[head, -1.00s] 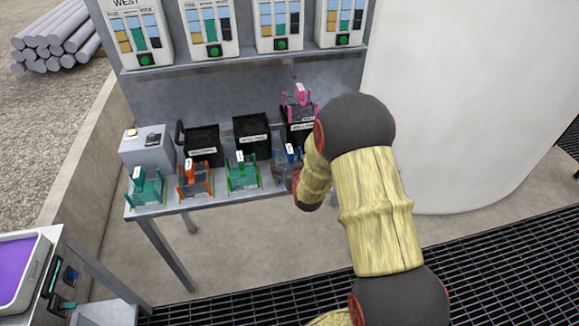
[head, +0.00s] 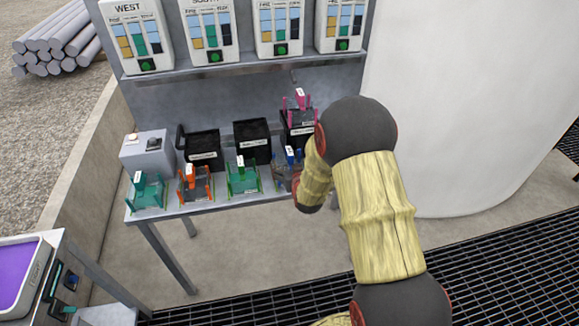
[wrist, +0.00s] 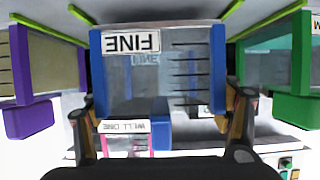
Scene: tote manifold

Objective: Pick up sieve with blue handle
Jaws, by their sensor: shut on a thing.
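The sieve with blue handle stands on the bench at the right end of the visible row in the head view (head: 289,157), partly hidden by my arm. In the wrist view it fills the middle, a clear body with blue side frames (wrist: 219,80) and a label reading FINE, seen upside down. My gripper (wrist: 162,115) has one finger at each side of the sieve and is shut on it. In the head view my arm hides most of the gripper. I cannot tell whether the sieve is clear of the bench.
A green sieve (head: 242,177), an orange one (head: 194,184) and a teal one (head: 146,191) stand to the left. A pink sieve (head: 300,107) sits on a black box behind. A purple-framed one (wrist: 28,118) is close beside in the wrist view. Dispensers (head: 137,33) hang above.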

